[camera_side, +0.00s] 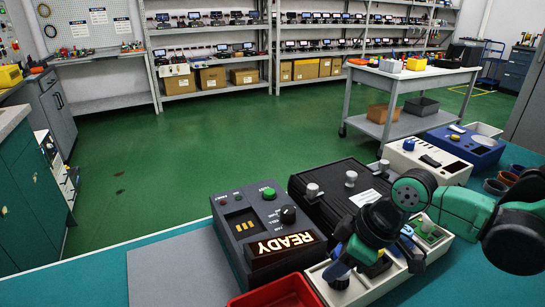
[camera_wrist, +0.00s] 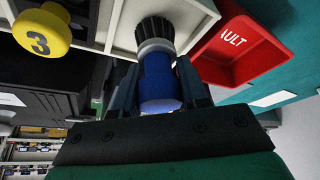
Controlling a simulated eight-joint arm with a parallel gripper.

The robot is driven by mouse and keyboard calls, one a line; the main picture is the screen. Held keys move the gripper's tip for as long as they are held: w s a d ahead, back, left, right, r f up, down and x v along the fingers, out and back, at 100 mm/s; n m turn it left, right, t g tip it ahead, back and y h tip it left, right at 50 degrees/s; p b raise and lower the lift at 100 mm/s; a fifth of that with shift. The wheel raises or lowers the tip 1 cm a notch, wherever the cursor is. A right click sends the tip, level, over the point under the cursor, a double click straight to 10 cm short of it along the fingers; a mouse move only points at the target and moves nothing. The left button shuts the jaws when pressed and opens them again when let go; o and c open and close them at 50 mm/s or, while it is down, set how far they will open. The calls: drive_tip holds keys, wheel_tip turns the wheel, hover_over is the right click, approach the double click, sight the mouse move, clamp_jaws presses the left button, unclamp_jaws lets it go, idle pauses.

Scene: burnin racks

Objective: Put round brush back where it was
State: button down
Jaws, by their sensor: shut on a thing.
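My gripper (camera_wrist: 158,82) is shut on the round brush (camera_wrist: 159,88), which has a blue handle, a grey collar and dark bristles. In the side view my gripper (camera_side: 342,264) is at the front of the bench, and the brush's blue handle and dark bristles (camera_side: 340,282) show beneath it. The bristle end points down at the white compartment tray (camera_side: 364,297); in the wrist view the tray's pale rim (camera_wrist: 120,26) shows beside the bristles. I cannot tell whether the bristles are inside a compartment or just above it. My arm hides part of the tray.
A red bin (camera_wrist: 238,50) lettered "AULT" lies close beside the tray. A yellow knob marked 3 (camera_wrist: 42,32) stands on the other side. The grey READY unit (camera_side: 262,232) and a black box (camera_side: 335,185) stand behind. The grey mat (camera_side: 178,268) at left is clear.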

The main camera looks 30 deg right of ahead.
drive_tip(key=shift+f, duration=0.15)
drive_tip(key=shift+c, duration=2.3)
unclamp_jaws()
drive_tip(key=v, duration=1.2)
drive_tip(key=w+d+f+m+t+h, duration=0.2)
drive_tip(key=w+d+f+m+t, duration=0.1)
drive_tip(key=d+m, duration=0.4)
drive_tip(key=shift+w+t+h, duration=0.3)
drive_tip(key=shift+w+h, duration=0.05)
drive_tip(key=shift+h, duration=0.05)
drive_tip(key=shift+f, duration=0.15)
